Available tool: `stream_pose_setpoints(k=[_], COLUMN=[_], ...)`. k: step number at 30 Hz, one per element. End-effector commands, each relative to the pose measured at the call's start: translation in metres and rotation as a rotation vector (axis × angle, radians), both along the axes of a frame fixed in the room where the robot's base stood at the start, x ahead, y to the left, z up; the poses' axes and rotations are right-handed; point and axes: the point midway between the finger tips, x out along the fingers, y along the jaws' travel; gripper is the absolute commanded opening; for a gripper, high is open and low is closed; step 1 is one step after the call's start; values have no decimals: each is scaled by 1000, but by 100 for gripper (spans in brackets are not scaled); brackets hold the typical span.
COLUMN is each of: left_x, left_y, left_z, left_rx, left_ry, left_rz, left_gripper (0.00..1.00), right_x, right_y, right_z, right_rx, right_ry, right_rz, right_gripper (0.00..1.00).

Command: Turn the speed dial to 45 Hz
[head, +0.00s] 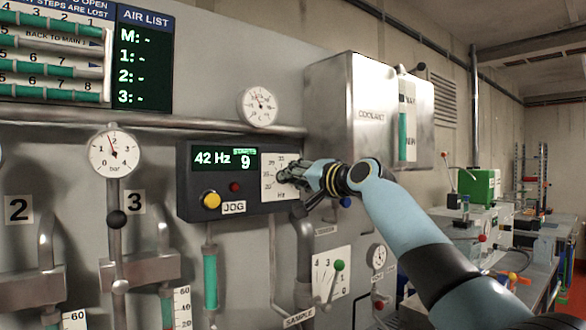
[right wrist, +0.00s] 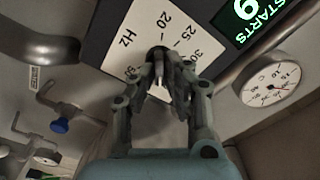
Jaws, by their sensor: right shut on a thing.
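The speed dial's white scale plate (head: 268,187) is on the right end of a dark control box (head: 185,190). It is marked in Hz, and the box display (head: 212,158) reads 42 Hz beside a 9. My right gripper (head: 284,176) reaches the plate from the right and is shut on the dial knob, which is mostly hidden by the fingers. My left gripper is out of view.
A yellow button (head: 211,200), a small red button (head: 235,187) and a JOG label (head: 234,207) sit left of the dial. A round gauge (head: 258,106) is above. A grey coolant box (head: 365,120) stands right of the panel. A green-knobbed lever (head: 339,265) is below.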

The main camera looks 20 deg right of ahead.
Motion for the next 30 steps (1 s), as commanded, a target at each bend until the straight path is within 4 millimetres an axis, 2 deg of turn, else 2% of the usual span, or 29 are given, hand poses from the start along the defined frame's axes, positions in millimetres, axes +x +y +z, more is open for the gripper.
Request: stream_pose_setpoints(k=[4,15,30], left_x=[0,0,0], left_y=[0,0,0], left_z=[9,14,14], left_rx=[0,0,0], left_ry=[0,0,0], left_rz=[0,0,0], left_gripper=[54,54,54], right_x=[0,0,0], right_y=[-1,-1,-1], right_z=[1,-1,-2], right_rx=[121,350,434], right_ry=[44,126,158], right_rz=[-1,-1,-2], right_gripper=[0,0,0])
